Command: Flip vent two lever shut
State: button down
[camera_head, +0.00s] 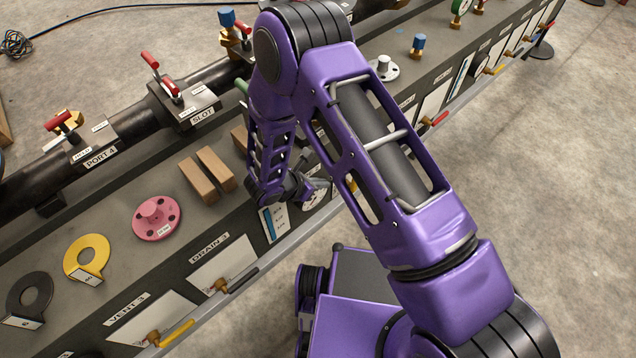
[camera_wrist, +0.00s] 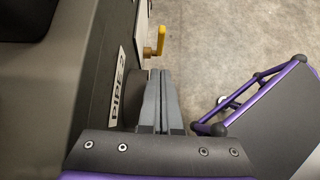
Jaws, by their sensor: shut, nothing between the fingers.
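No label reading vent two can be made out. In the wrist view a yellow lever (camera_wrist: 162,40) on a brass valve sticks out from the panel face, just beyond my fingertips. A small yellow piece (camera_head: 352,184) shows beside my arm in the head view and may be the same lever; my arm hides most of that spot. My gripper (camera_wrist: 159,74) is shut and empty, its grey fingers pressed together along the panel face, apart from the lever. In the head view my gripper (camera_head: 318,184) is low at the bench's front edge.
A label plate (camera_wrist: 118,85) lies left of my fingers. Along the bench front are the vent 3 yellow lever (camera_head: 177,333), the drain 3 black lever (camera_head: 243,279) and a red lever (camera_head: 436,119). Wooden blocks (camera_head: 207,172) and a pink flange (camera_head: 157,218) sit on top. Floor in front is open.

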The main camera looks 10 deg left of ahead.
jog(key=b+x, duration=0.1)
jog(key=x, duration=1.4)
jog(key=shift+b, duration=0.4)
jog(key=shift+r, duration=0.15)
